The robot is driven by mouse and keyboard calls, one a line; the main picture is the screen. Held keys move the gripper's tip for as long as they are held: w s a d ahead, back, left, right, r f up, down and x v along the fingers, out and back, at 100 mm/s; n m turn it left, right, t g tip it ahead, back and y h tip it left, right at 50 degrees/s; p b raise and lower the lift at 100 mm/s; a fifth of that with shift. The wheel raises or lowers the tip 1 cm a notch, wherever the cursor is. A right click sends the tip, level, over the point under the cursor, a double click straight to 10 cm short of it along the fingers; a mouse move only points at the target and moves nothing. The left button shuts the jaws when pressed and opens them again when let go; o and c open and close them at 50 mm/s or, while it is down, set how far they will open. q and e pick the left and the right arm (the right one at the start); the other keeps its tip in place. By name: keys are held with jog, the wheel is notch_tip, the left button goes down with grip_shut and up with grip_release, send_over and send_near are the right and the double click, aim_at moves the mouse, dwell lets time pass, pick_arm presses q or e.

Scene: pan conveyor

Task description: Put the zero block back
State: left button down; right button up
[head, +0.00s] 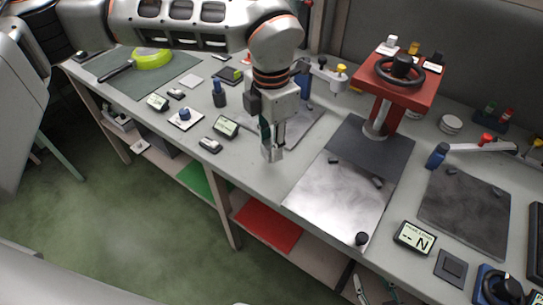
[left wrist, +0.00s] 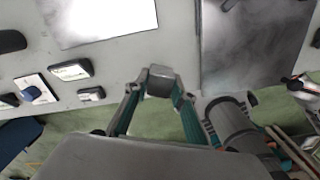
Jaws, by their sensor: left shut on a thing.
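My left gripper (head: 272,146) hangs over the bench near its front edge, left of the large metal plate, fingers pointing down. It is shut on a small grey block (head: 273,154), which I take to be the zero block. In the left wrist view the block (left wrist: 160,81) sits between the two fingertips (left wrist: 158,88). The head view does not clearly show whether the block touches the bench. I see no marking on the block. My right gripper is not in view.
Left of the gripper are a small display (head: 226,127) and a white pad with a blue knob (head: 186,118). Right are a large metal plate (head: 335,195), a red press (head: 398,88), another display (head: 415,238) and a dark square pad (head: 451,268).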

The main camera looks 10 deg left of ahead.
pick_arm(q)
jog(key=shift+f, duration=2.2)
jog(key=shift+f, duration=0.15)
jog(key=c, duration=1.7)
grip_release()
